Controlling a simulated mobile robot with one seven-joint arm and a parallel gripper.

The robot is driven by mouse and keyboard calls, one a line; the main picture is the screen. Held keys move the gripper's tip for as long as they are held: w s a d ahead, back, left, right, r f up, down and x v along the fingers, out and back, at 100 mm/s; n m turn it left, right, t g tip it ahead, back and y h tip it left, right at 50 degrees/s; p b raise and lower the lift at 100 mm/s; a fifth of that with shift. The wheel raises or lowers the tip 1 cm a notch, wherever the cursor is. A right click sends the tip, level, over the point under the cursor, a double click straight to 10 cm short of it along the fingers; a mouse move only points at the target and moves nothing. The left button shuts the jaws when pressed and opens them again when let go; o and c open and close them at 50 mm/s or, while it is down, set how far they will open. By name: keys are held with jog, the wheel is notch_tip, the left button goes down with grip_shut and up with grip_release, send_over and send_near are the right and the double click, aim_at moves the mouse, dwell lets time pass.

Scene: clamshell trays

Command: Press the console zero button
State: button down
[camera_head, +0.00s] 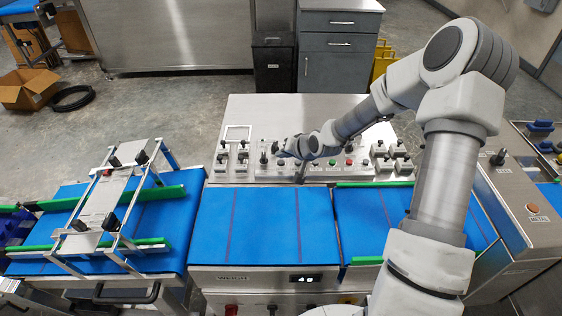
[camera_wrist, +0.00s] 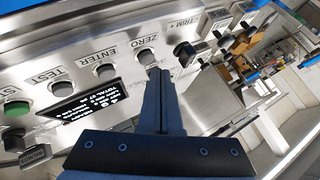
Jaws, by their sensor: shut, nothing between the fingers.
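The console (camera_head: 240,173) is a steel panel behind the blue belts. In the wrist view its labels appear upside down, and the grey zero button (camera_wrist: 147,56) sits just beside the word ZERO. My gripper (camera_wrist: 156,72) is shut and empty, with its fingertips at or just in front of the zero button, overlapping its lower edge in the picture. I cannot tell whether they touch.
Grey enter (camera_wrist: 105,72) and test (camera_wrist: 62,89) buttons and a green button (camera_wrist: 17,109) lie left of zero, above a lit display (camera_wrist: 97,110). A black knob (camera_wrist: 186,51) stands close on the right. Blue belts (camera_head: 265,225) lie in front, with a metal frame (camera_head: 105,200) at left.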

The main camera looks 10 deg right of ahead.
aim_at(283, 167)
jog(key=shift+f+b, duration=0.3)
jog(key=shift+f, duration=0.15)
jog(key=shift+f+b, duration=0.3)
jog(key=shift+f, duration=0.1)
dwell(0.7)
jog(key=shift+r, duration=0.1)
jog(key=shift+r+p, duration=0.7)
jog(key=shift+r, duration=0.05)
notch_tip(283, 167, up, 5)
jog(key=p, duration=0.4)
dwell(0.3)
dwell(0.7)
